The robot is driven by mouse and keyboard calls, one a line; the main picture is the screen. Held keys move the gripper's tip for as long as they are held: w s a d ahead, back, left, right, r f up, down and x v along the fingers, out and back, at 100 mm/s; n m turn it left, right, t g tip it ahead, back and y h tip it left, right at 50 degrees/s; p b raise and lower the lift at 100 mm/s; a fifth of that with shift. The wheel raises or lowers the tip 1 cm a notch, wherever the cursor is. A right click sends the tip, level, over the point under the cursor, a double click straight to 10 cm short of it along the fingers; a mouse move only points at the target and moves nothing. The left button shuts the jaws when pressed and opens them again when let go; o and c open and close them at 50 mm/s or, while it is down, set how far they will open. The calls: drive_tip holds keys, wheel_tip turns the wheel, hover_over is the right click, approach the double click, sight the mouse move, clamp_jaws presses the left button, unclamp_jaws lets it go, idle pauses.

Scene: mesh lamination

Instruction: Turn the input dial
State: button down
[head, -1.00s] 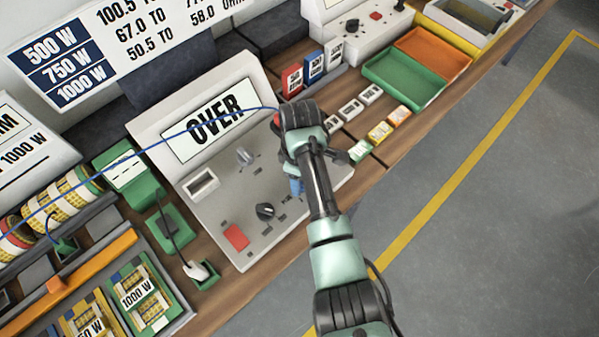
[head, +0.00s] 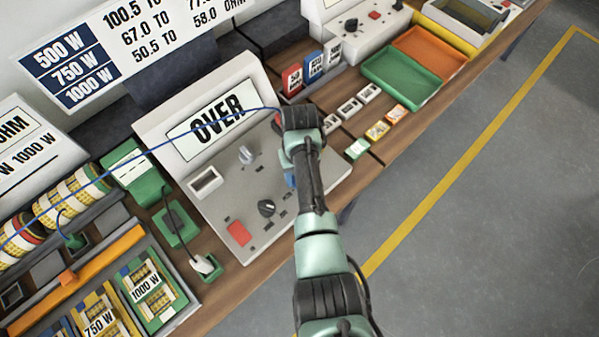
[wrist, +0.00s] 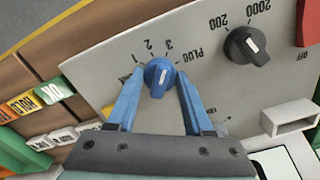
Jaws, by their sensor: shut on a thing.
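In the wrist view a blue dial (wrist: 160,75) with a white pointer mark sits on the grey panel face, with the labels 1, 2, 3 and PLUG around it. My gripper (wrist: 158,88) has its two blue fingers on either side of this dial and is shut on it. In the head view my wrist and arm cover the dial, and only a bit of blue finger (head: 290,180) shows at the panel. The grey panel's screen (head: 218,120) reads OVER.
A black dial (wrist: 246,46) marked 200 and 2000 and a red button (wrist: 309,22) share the panel. A grey knob (head: 246,155) is near its screen. A blue cable (head: 160,146) crosses above the panel. Green and orange trays (head: 402,85) lie to the right.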

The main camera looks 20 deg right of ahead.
drive_tip(key=m, duration=0.4)
drive_tip(key=shift+r+m+p, duration=0.1)
drive_tip(key=shift+m+p, duration=0.2)
drive_tip(key=shift+m, duration=1.9)
drive_tip(key=shift+c, duration=1.5)
unclamp_jaws()
wheel_tip(320, 180, up, 13)
drive_tip(key=shift+b, duration=0.3)
